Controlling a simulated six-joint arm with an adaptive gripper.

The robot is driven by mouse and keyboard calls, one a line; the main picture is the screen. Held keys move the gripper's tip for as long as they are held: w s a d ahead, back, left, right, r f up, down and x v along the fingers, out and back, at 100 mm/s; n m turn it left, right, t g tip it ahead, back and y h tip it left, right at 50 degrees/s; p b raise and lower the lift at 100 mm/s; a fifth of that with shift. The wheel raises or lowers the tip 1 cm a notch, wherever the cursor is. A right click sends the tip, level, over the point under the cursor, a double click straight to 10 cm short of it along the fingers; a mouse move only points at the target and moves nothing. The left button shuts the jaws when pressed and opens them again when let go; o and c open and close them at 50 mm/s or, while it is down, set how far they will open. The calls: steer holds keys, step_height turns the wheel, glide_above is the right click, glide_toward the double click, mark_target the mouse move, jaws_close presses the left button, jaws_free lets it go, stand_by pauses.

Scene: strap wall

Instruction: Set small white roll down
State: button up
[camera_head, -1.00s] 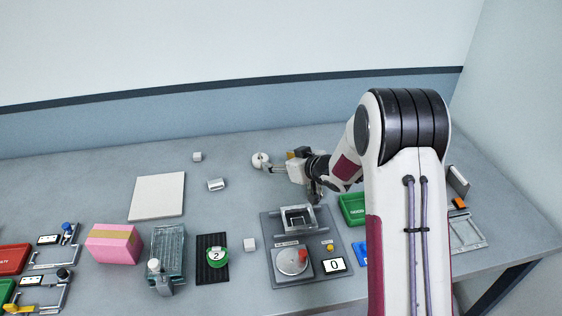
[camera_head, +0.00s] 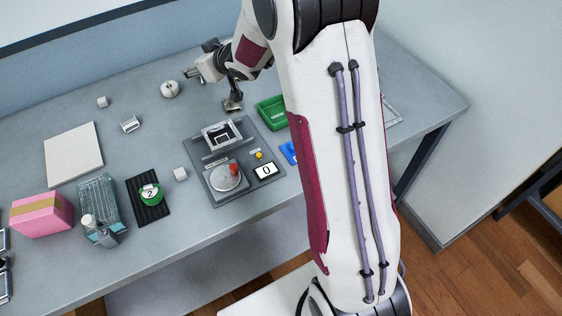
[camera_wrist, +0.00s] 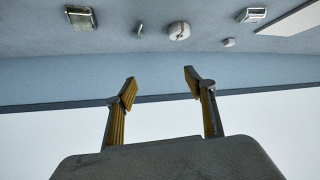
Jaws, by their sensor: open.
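The small white roll (camera_head: 170,89) rests on the grey table near the back, with a dark spot on its top. It also shows in the wrist view (camera_wrist: 179,31), beyond the fingertips. My gripper (camera_head: 190,73) is just to the right of the roll in the head view, with a small gap between them. In the wrist view my gripper (camera_wrist: 160,77) has its two yellow-lined fingers spread apart with nothing between them.
A small cube (camera_head: 102,102) and a grey-white block (camera_head: 130,124) lie left of the roll. A white square plate (camera_head: 73,153) is further left. A grey fixture (camera_head: 222,134) and a green tray (camera_head: 272,112) stand nearer. Table around the roll is clear.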

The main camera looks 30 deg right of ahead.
steer(key=s+d+r+m+g+h, duration=0.1)
steer(key=s+d+r+m+h, duration=0.1)
steer(key=s+r, duration=0.55)
steer(key=s+d+r+m+g+h, duration=0.1)
steer(key=s+d+r+h, duration=0.2)
steer(key=s, duration=0.7)
steer(key=s+a+g+y, duration=0.1)
steer(key=s+a+g, duration=0.1)
steer(key=s, duration=1.2)
steer(key=s+a+g+y, duration=0.1)
steer(key=s+a, duration=0.2)
steer(key=s, duration=1)
steer(key=shift+s+a+f+m+g+y, duration=0.3)
steer(key=shift+s+f+m+g, duration=0.1)
